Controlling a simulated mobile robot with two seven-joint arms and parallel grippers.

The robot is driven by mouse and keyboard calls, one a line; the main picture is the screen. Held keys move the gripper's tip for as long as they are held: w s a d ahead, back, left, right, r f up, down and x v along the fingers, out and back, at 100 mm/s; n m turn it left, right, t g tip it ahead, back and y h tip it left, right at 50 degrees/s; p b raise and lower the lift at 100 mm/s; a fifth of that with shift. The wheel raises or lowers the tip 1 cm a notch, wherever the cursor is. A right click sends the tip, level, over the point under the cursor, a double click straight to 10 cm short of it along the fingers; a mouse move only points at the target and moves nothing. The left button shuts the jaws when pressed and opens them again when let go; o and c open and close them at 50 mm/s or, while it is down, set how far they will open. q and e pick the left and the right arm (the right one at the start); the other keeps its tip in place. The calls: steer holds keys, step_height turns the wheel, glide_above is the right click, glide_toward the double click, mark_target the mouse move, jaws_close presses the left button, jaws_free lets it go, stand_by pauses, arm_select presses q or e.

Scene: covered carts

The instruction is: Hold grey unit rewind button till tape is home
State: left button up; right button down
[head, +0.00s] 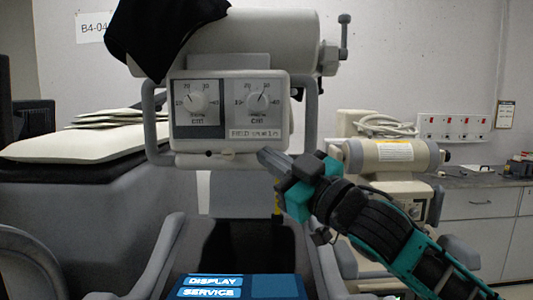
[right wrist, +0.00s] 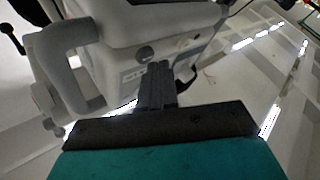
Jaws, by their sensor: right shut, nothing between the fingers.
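The pale grey unit (head: 230,143) has two dials on its front, a small text window reading roughly "HELD" and more unclear characters, and grey side handles. My right gripper (head: 266,156) is shut and empty, its tips at the unit's lower right edge. In the right wrist view, the shut fingers (right wrist: 160,68) point at the unit's lower face (right wrist: 125,55), close beside a dark round button (right wrist: 145,54). I cannot tell whether they touch it, or whether it is the rewind button. No tape can be made out. My left gripper is not in view.
A black cloth (head: 165,30) drapes over the cylinder (head: 250,40) above the unit. A blue panel reading DISPLAY and SERVICE (head: 240,287) is below. A second cream unit (head: 390,156) stands behind my right arm. A grey counter (head: 480,180) is at right.

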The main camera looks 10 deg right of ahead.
steer(key=shift+w+d, duration=0.1)
steer(key=shift+w, duration=0.35)
stand_by(0.6)
steer(key=shift+p, duration=0.3)
steer(key=shift+s, duration=0.85)
steer(key=shift+a, duration=0.2)
steer(key=s, duration=0.3)
steer(key=s+a, duration=0.1)
steer(key=s, duration=0.1)
steer(key=shift+d, duration=0.1)
